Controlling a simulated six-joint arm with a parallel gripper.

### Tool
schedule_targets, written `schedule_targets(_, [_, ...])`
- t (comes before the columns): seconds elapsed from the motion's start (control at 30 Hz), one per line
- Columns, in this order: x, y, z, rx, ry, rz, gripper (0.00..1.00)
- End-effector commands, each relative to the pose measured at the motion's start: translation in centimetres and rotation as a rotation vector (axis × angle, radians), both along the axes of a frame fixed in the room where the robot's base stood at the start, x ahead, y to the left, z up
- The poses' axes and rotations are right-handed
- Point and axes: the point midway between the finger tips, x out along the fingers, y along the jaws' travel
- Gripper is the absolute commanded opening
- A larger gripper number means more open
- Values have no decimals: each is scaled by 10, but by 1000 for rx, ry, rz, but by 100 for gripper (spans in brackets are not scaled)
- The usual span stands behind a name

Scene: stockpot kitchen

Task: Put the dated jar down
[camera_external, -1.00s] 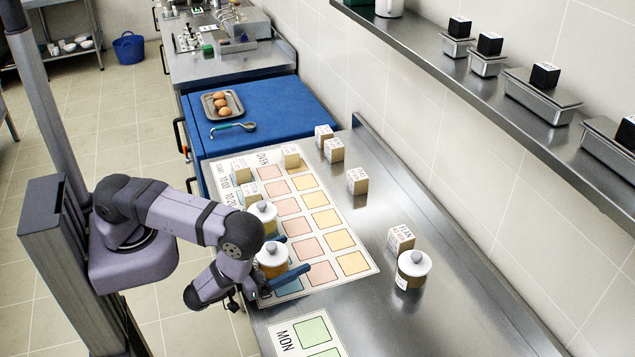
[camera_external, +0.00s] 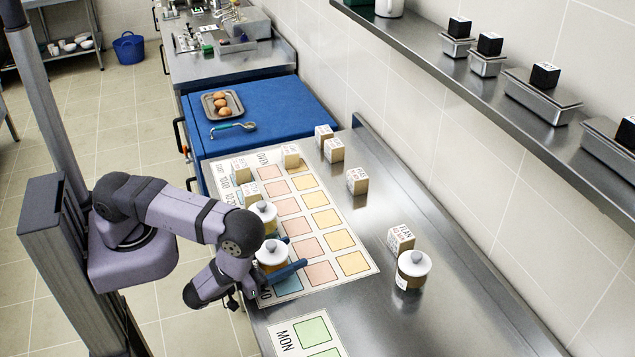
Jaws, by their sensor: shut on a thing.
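My gripper (camera_external: 296,252) is shut on a jar (camera_external: 272,262) with a white lid, a grey knob and amber contents. Its blue fingers lie on either side of the jar, which is upright over the near left part of the printed chart (camera_external: 318,284). I cannot tell whether its base touches the chart, and any date on it is not readable. A second similar jar (camera_external: 264,215) stands just behind it on the chart. A third white-lidded jar (camera_external: 413,268) stands on the steel counter to the right, beside a labelled box.
Small labelled boxes stand on the chart (camera_external: 241,171) and on the counter (camera_external: 357,181). A MON sheet (camera_external: 300,338) lies at the near end. Much of the chart's pink and yellow squares is clear. A wall shelf (camera_external: 480,98) runs along the right.

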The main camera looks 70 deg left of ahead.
Motion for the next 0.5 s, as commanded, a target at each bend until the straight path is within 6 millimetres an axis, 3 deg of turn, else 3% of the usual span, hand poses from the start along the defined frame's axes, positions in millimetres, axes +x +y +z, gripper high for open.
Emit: schedule_targets(0.5, [0, 0, 68, 0, -4, 0, 0])
